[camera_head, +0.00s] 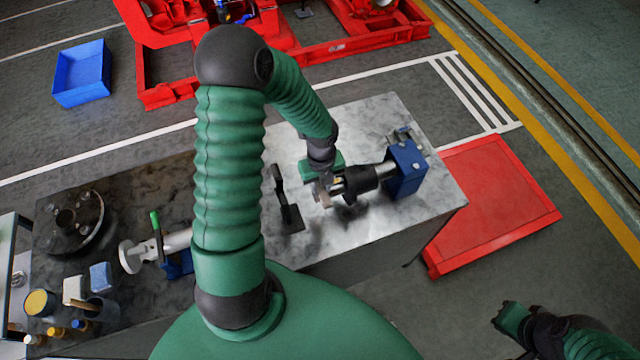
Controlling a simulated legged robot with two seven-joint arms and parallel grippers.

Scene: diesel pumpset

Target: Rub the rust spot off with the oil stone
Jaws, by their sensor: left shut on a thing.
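My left gripper (322,188) is over the steel bench top at the centre, at the left end of a shaft. It is shut on a small grey-tan block (324,200), which looks like the oil stone; the fingers hide part of it. The shaft (382,171) has a dark thick middle part and lies level, its right end at a blue support block (405,168). The stone is at or very close to the shaft; I cannot tell whether they touch. I cannot make out the rust spot. My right gripper (508,322) is low at the right, away from the bench, its jaw state unclear.
A black upright stand (284,200) is just left of my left gripper. A flanged disc (75,222), another shaft on a blue support (165,248) and several small containers are on the dark bench part at left. A red platform (495,200) lies right of the bench.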

